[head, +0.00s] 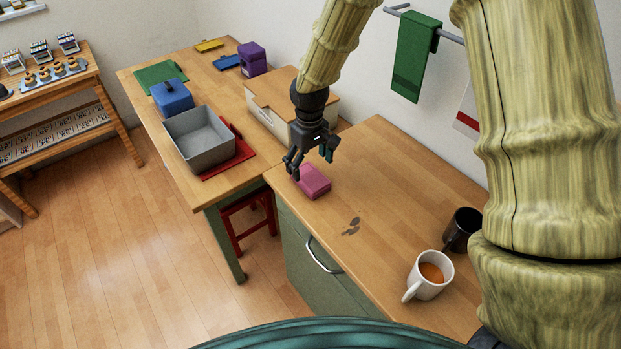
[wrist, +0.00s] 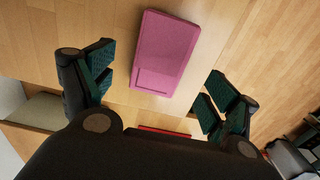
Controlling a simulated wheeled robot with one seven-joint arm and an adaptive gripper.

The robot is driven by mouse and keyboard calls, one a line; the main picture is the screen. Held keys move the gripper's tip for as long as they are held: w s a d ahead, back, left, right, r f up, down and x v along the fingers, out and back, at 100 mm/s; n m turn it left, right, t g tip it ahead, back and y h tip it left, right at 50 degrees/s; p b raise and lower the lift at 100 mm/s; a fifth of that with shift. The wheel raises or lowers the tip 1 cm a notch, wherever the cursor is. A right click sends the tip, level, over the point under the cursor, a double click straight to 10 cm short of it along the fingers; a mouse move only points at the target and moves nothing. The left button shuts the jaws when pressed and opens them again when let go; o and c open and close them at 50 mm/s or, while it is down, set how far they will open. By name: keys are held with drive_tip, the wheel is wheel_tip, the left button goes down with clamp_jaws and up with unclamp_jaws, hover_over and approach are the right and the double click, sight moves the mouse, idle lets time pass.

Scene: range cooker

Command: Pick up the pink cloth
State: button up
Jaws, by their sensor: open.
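The pink cloth (head: 313,182) lies folded flat on the wooden counter near its left edge in the head view. In the wrist view the pink cloth (wrist: 165,52) lies ahead of my gripper, roughly centred between the fingers and slightly tilted. My gripper (head: 311,160) is above and just beside the cloth in the head view, with its fingers pointing down. In the wrist view my gripper (wrist: 160,85) is open, with a finger on each side and nothing between the pads. The cloth appears apart from the fingers.
A white mug (head: 428,276) of orange-brown drink and a black mug (head: 462,229) stand at the counter's right end. A dark stain (head: 351,226) lies near the cloth. A box (head: 283,105) stands behind my gripper. A grey tray (head: 199,138) sits on the left table.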

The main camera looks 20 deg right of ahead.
sight(310, 176)
drive_tip(key=shift+s+f+p, duration=0.15)
drive_tip(key=shift+f+p, duration=0.8)
drive_tip(key=shift+f, duration=1.4)
drive_tip(key=shift+c, duration=0.3)
drive_tip(key=c, duration=1.1)
drive_tip(key=shift+r, duration=0.15)
drive_tip(key=shift+r+b, duration=0.45)
drive_tip(key=shift+s+a+r+b, duration=0.2)
drive_tip(key=shift+r+b, duration=0.2)
drive_tip(key=shift+r, duration=0.15)
drive_tip(key=shift+s+a+r+b, duration=0.1)
drive_tip(key=shift+s+r+b, duration=0.1)
drive_tip(key=shift+r+b, duration=0.3)
drive_tip(key=s+a+b, duration=0.1)
drive_tip(key=s+a, duration=0.1)
drive_tip(key=s, duration=0.2)
drive_tip(key=s+a+r+b, duration=0.1)
drive_tip(key=s+a, duration=0.2)
drive_tip(key=s, duration=0.1)
drive_tip(key=s+a+b, duration=0.2)
drive_tip(key=s, duration=0.3)
drive_tip(key=shift+a+r, duration=0.35)
drive_tip(key=shift+r, duration=0.05)
